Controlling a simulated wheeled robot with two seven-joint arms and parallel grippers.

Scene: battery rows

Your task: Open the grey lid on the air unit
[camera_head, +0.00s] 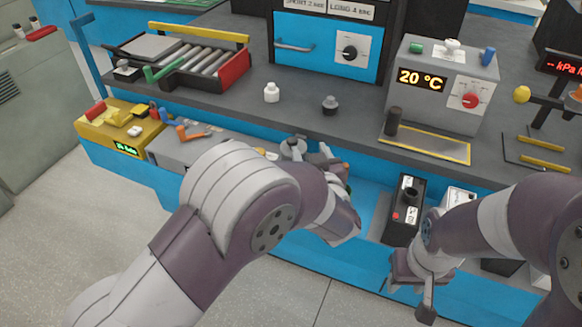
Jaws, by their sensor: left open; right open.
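I cannot tell for certain which thing is the air unit. A grey box (178,152) with orange and blue handles on its top stands at the front left, next to a yellow unit. Its right part is hidden behind my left arm. No grey lid can be clearly made out on it. My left gripper (322,160) is open, over the blue front strip right of the grey box, partly hidden by its own wrist. My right gripper (424,292) is open and points down in front of the bench at the lower right, apart from the objects there.
A yellow unit (120,132) with a green display stands far left. A black battery (404,222) stands between my grippers. A grey 20 °C unit (443,75), a roller tray (185,65) and a blue charger cabinet (325,45) occupy the dark bench.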

